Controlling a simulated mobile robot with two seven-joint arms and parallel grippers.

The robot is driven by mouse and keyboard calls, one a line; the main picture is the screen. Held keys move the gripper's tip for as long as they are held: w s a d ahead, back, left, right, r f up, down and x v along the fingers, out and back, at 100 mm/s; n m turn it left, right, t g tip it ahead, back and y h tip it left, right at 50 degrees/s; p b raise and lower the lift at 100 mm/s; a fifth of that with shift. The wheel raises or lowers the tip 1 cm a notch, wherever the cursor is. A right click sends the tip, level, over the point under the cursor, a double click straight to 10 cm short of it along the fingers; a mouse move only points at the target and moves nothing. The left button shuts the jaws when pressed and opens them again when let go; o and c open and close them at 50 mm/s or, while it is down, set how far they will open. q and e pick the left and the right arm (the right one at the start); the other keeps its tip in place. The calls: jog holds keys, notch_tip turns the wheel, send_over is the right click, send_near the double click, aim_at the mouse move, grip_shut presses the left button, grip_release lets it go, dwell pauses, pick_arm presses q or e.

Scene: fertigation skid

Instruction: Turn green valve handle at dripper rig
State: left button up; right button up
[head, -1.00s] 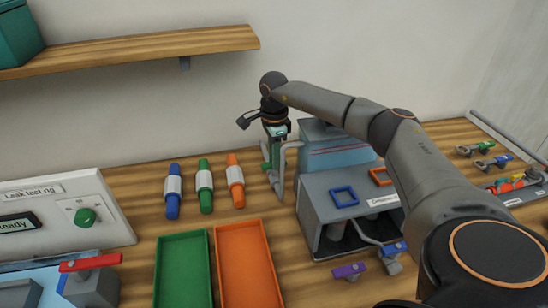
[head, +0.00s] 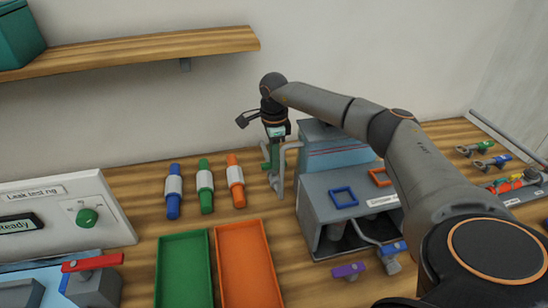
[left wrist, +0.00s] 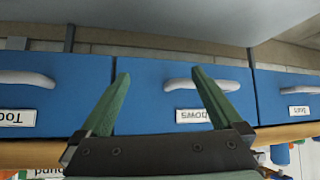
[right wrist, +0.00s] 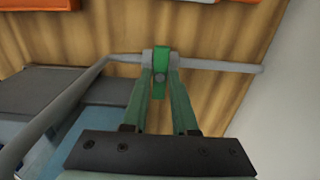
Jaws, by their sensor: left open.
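The green valve handle (right wrist: 160,75) sits on a grey pipe (right wrist: 220,66) in the right wrist view, between grey collars. My right gripper (right wrist: 160,82) has its green fingers close in on both sides of the handle and appears shut on it. In the head view my right gripper (head: 271,160) reaches down among the grey pipes beside the dripper rig (head: 320,195); the handle is hard to tell from the green fingers there. My left gripper (left wrist: 160,85) is open and empty, facing blue drawers or bins, and is out of the head view.
Blue, green and orange cylinders (head: 205,185) lie left of the rig. Green (head: 182,235) and orange (head: 240,228) trays are in front of them. A leak test panel (head: 60,215) stands at the left. Blue bins (left wrist: 180,100) face my left wrist.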

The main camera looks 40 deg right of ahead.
jog(key=o, duration=0.4)
jog(key=shift+c, duration=0.2)
jog(key=shift+r, duration=0.1)
notch_tip(320, 180, up, 12)
jog(key=shift+r+b, duration=0.2)
jog(key=shift+b, duration=0.25)
jog(key=shift+f, duration=0.1)
